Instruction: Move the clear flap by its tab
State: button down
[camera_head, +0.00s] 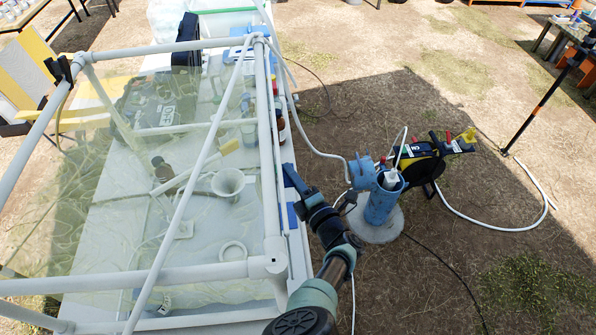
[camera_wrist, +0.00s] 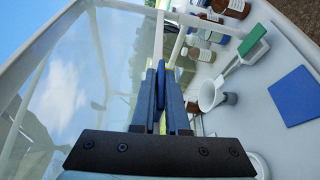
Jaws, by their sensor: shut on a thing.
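The clear flap is see-through sheeting on a white tube frame (camera_head: 140,276) over a table. In the wrist view the clear sheeting (camera_wrist: 65,85) fills the left side, with sky showing through or reflected in it. Its exact edges are hard to make out. My gripper (camera_head: 290,172) is at the right side of the frame, beside the long upper bar. In the wrist view my gripper's two fingers (camera_wrist: 161,80) are closed together on a narrow blue tab (camera_wrist: 162,72). The fingers hide most of the tab.
A blue square (camera_wrist: 294,95) lies on the tabletop. Right of the table stand a blue well pipe (camera_head: 381,205) and a reel (camera_head: 425,165); hoses cross open ground.

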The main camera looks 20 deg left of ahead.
jog(key=shift+s+a+f, duration=0.1)
jog(key=shift+s+a, duration=0.2)
jog(key=shift+a, duration=0.15)
jog(key=c, duration=1)
grip_release()
jog(key=shift+o, duration=0.2)
jog(key=shift+d+p, duration=0.2)
jog(key=shift+p, duration=0.1)
jog(key=p+v, duration=0.5)
jog(key=v, duration=0.7)
jog(key=shift+s+d+p, duration=0.15)
jog(key=shift+d+p, duration=0.15)
jog(key=shift+p, duration=0.05)
